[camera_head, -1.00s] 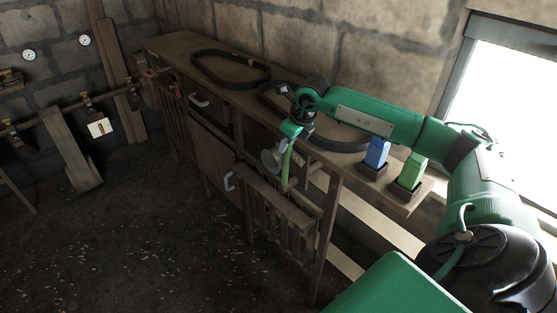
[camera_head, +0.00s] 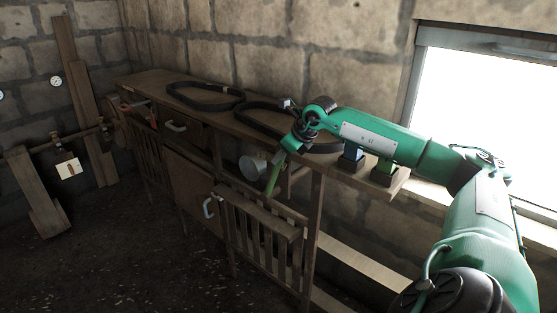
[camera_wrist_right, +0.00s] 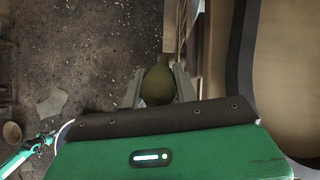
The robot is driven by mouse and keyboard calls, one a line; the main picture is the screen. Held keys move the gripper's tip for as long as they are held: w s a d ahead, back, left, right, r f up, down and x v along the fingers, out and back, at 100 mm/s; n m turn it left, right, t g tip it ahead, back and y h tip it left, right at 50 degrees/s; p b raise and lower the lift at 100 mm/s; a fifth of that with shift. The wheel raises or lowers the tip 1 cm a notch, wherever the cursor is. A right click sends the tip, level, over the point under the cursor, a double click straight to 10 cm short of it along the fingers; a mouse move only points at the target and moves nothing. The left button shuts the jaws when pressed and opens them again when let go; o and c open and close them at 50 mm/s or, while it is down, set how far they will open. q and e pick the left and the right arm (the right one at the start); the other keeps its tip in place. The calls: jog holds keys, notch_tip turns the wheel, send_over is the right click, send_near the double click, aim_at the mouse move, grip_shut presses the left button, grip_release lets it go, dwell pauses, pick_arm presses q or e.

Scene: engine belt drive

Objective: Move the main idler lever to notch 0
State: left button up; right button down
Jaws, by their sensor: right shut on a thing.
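My right gripper (camera_head: 275,176) hangs beside the front edge of the workbench, near its right end. In the right wrist view its grey fingers are shut on an olive-green rounded thing (camera_wrist_right: 157,84); in the head view a green strip hangs below the wrist. A horizontal rail (camera_head: 92,132) with brass-coloured fittings (camera_head: 63,156) and a white card (camera_head: 68,169) runs along the left wall. I cannot pick out the main idler lever or its notches for certain. The right gripper is far from this rail.
Two black belts (camera_head: 205,105) lie on the bench top (camera_head: 140,80). A slatted wooden rack (camera_head: 258,240) hangs in front. The dark floor (camera_head: 120,260) at left is open.

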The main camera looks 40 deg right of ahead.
jog(key=shift+f, duration=0.2)
jog(key=c, duration=1.1)
grip_release()
jog(key=shift+s, duration=0.2)
jog(key=shift+r, duration=0.15)
jog(key=shift+s+d+r, duration=0.1)
jog(key=shift+s+r, duration=0.15)
jog(key=shift+r, duration=0.15)
pick_arm(q)
jog(key=w+b, duration=0.2)
jog(key=w, duration=0.1)
jog(key=shift+f+b, duration=0.2)
jog(key=shift+b, duration=0.2)
pick_arm(e)
jog(key=v, duration=1.3)
pick_arm(q)
jog(key=shift+w+d, duration=0.15)
jog(key=shift+w, duration=0.15)
pick_arm(e)
jog(key=shift+f, duration=0.2)
